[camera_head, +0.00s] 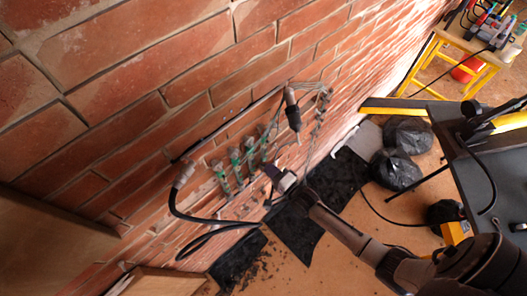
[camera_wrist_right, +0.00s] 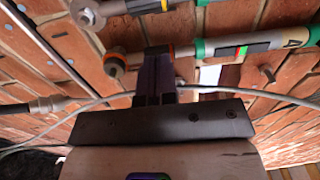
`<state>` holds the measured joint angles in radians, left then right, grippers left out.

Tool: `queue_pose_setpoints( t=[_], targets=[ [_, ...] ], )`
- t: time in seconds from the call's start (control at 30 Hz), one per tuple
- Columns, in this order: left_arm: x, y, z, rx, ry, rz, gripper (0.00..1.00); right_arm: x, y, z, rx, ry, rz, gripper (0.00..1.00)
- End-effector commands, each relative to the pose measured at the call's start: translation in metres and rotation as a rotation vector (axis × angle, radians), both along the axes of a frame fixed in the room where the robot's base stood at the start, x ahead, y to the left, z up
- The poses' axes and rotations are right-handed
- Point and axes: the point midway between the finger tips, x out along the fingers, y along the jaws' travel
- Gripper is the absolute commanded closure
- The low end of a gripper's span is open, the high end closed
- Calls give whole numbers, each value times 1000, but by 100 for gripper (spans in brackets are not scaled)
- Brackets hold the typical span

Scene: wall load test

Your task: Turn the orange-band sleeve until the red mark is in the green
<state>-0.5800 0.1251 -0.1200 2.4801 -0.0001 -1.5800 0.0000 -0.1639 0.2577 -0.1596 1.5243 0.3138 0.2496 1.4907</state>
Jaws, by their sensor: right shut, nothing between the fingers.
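Several grey and green testers sit on the brick wall in the head view, one of them a green-ended tester (camera_head: 235,160). In the right wrist view a grey sleeve with an orange band (camera_wrist_right: 171,52) lies across the picture behind my fingers. To its right is a green body (camera_wrist_right: 201,49) and a small window (camera_wrist_right: 243,51) with green in it; I cannot clearly read the red mark. My right gripper (camera_head: 277,174) is shut and empty at the wall; its fingers (camera_wrist_right: 155,60) overlap the sleeve in the wrist view, and contact is unclear. My left gripper is not in view.
A black cable (camera_head: 195,218) loops from the wall at left. Black bags (camera_head: 397,170) lie on the floor, with a dark table (camera_head: 480,180) and a yellow-framed bench (camera_head: 470,60) at right.

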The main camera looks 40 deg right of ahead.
Motion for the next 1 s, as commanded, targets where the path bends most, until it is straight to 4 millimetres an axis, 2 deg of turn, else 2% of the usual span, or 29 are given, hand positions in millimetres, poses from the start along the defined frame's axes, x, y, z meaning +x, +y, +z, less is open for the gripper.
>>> queue_pose_setpoints(
  t=[1.0],
  targets=[
    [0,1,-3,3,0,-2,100,11,1,-1,1,1,0,100]
  ],
)
